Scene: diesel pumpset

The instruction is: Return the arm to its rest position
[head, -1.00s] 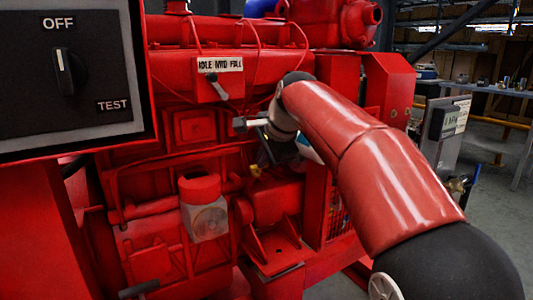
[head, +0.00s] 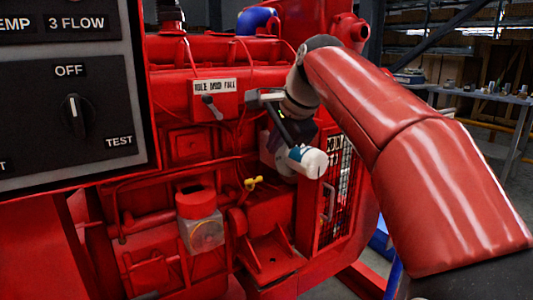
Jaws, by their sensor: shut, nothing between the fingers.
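My arm reaches in from the lower right as a thick red link, bends at a dark elbow, and folds down through grey and black wrist parts with a white, blue-banded cap. My gripper (head: 262,97) is small and grey in the head view, at the wrist's left side, pointing left. It is shut and empty. It is in front of the red engine (head: 185,145), just right of the lever plate (head: 215,86) and its small lever (head: 212,106). Whether it touches the engine cannot be told.
A black control panel (head: 69,150) with an OFF/TEST knob (head: 75,115) stands at the near left. A red guard with a mesh grille (head: 338,185) lies behind and below the wrist. A bench (head: 490,95) with small items stands at the back right, with open floor before it.

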